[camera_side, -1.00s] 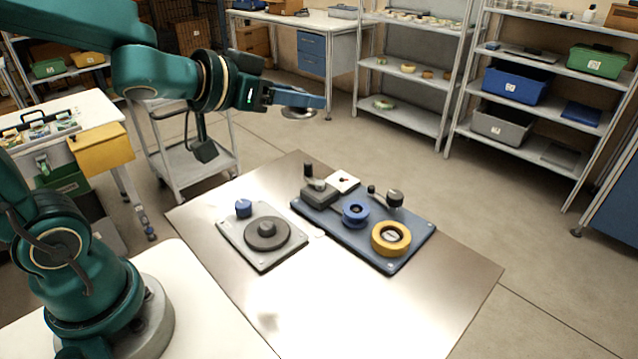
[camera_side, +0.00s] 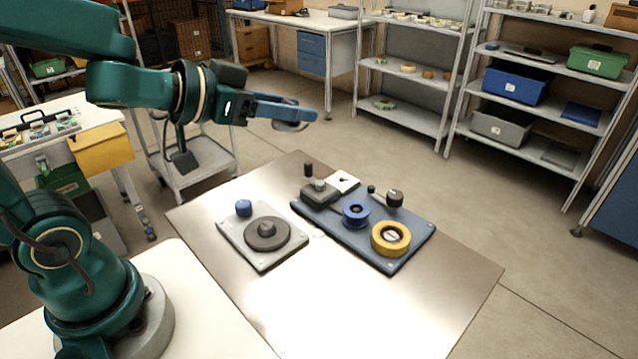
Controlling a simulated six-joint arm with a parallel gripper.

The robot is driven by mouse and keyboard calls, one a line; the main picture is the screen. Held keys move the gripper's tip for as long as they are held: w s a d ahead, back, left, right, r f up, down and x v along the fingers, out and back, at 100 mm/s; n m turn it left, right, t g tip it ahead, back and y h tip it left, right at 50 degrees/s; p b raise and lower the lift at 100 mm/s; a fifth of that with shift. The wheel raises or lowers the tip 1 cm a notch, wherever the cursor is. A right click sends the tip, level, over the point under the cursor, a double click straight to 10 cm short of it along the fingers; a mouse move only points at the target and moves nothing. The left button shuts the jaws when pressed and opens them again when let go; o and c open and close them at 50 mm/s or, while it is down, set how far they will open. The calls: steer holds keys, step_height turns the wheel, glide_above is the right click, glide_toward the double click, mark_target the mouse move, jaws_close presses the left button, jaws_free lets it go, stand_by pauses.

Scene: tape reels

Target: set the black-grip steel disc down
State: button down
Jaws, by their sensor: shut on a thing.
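My gripper (camera_side: 309,116) has blue fingers and is shut on the steel disc (camera_side: 291,126). Only part of the disc's pale metal edge shows below the fingers; its black grip is hidden. The disc is held in the air, well above the table (camera_side: 330,300) and beyond its far edge in the picture.
A grey plate (camera_side: 264,262) carries a dark round disc (camera_side: 267,234) and a blue knob (camera_side: 243,208). The table's front is clear.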

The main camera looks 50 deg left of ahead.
steer(key=shift+w+d+r+m+h, duration=0.2)
steer(key=shift+d+r+m+h, duration=0.15)
steer(key=shift+d+m+h, duration=0.05)
steer(key=s+d+f+m+g+h, duration=0.1)
steer(key=d+f+m+g+h, duration=0.1)
steer(key=d+f, duration=0.3)
steer(key=s+d+f+m+g+h, duration=0.1)
steer(key=d+f+m+g+h, duration=0.2)
steer(key=d+f+m+h, duration=0.1)
steer(key=s+d+f+m+g+h, duration=0.2)
steer(key=d+f+m+g+h, duration=0.1)
steer(key=d+f, duration=0.4)
steer(key=shift+d+m+h, duration=0.15)
steer(key=shift+m+h, duration=0.35)
steer(key=shift+m, duration=0.6)
steer(key=shift+w+f, duration=0.1)
steer(key=shift+f, duration=1.8)
steer(key=shift+f, duration=0.1)
steer(key=shift+f, duration=0.55)
steer(key=shift+c, duration=2.2)
jaws_free()
